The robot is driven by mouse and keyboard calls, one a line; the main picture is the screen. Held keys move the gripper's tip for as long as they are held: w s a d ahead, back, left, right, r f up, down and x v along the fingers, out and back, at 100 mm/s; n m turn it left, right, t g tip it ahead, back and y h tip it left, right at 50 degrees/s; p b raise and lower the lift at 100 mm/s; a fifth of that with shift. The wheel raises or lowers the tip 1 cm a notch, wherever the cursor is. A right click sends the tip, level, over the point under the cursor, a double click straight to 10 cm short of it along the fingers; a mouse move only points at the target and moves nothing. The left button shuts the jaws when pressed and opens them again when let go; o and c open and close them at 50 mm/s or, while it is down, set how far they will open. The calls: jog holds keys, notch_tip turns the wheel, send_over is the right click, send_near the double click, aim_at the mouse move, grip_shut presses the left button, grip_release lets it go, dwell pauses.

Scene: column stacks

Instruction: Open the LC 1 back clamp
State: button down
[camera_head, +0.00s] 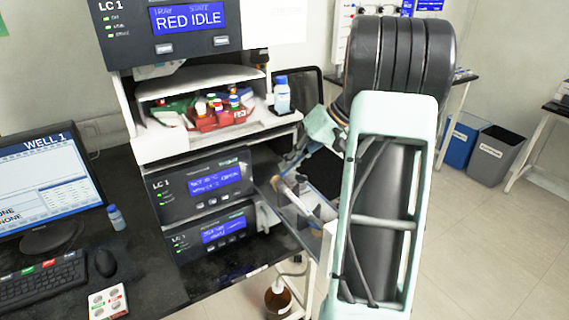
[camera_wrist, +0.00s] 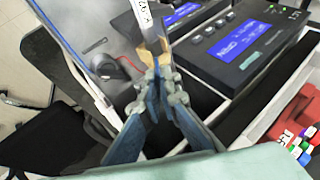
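The LC 1 stack stands left of centre in the head view, with two lower modules (camera_head: 200,187) one above the other. An open side compartment (camera_head: 298,217) juts from its right side. A pale column with a tan end (camera_head: 285,188) is in that compartment. In the wrist view a white, labelled column (camera_wrist: 143,14) ends in a brass-coloured part (camera_wrist: 150,50). My gripper (camera_wrist: 155,72) has its blue-grey fingers drawn together right at this brass part. I cannot tell whether they touch or hold it. The back clamp cannot be made out clearly.
A shelf with a red tray of vials (camera_head: 215,115) and a blue-capped bottle (camera_head: 282,95) sits above the modules. A monitor (camera_head: 45,185) and keyboard (camera_head: 42,278) are on the left. A brown bottle (camera_head: 278,300) stands below. Open floor lies to the right, before two bins (camera_head: 497,155).

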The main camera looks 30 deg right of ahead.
jog(key=shift+d+f+m+y, duration=0.15)
jog(key=shift+d+f+y, duration=0.15)
jog(key=shift+y, duration=0.35)
jog(key=shift+d+f+m+y, duration=0.15)
jog(key=shift+d+f+y, duration=0.1)
jog(key=shift+y, duration=0.4)
jog(key=c, duration=2.2)
grip_release()
jog(key=v, duration=1.2)
